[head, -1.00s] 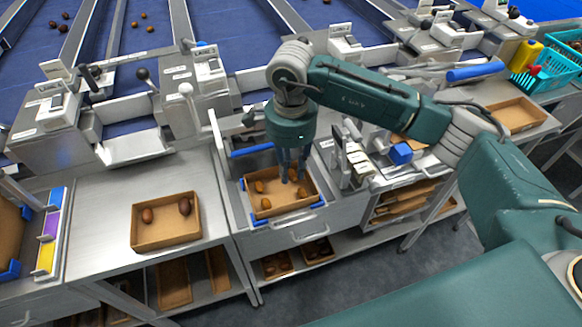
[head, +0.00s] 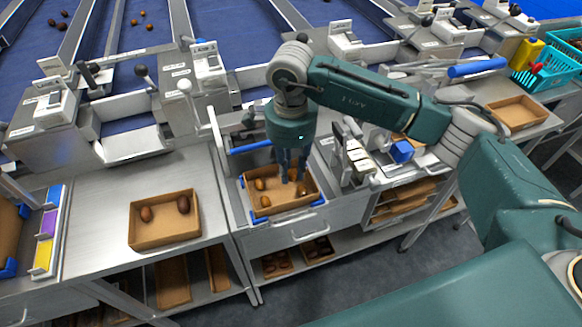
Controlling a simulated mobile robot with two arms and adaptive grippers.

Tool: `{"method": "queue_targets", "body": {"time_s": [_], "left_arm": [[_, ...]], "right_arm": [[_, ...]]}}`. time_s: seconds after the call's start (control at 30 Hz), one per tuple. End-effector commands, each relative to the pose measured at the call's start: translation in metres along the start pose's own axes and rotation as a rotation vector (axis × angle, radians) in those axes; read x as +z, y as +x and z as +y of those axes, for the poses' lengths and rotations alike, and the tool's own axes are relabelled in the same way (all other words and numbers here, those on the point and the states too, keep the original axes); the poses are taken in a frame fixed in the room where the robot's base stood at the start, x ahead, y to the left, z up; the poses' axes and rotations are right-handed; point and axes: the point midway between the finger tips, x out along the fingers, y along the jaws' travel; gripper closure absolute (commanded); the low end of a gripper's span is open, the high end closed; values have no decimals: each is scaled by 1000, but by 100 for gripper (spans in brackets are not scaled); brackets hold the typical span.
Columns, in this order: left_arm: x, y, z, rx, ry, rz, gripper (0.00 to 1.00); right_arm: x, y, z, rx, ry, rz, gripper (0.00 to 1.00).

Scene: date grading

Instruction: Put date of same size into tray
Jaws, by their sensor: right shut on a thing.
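My right gripper (head: 292,177) points straight down into a cardboard tray (head: 284,210) held between blue corner pieces on the middle bench. It is shut on a date, which its fingers mostly hide. Two orange-brown dates lie in the left part of this tray: one date (head: 260,184) toward the back and one date (head: 265,201) nearer the front. Something brown also shows beside the fingertips at the right. My left gripper is out of view.
Metal lane machines with ball-topped levers (head: 142,71) stand behind the benches. A card rack (head: 352,158) and a blue block (head: 402,151) stand right of the middle tray. An empty tray (head: 517,112) and a teal basket (head: 548,72) are at far right. The left bench top is mostly bare.

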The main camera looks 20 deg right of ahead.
Motion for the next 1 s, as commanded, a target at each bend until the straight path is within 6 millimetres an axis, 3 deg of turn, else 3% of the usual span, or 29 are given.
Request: {"method": "queue_targets", "body": {"time_s": [1.0], "left_arm": [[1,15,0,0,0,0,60]], "right_arm": [[0,16,0,0,0,0,86]]}}
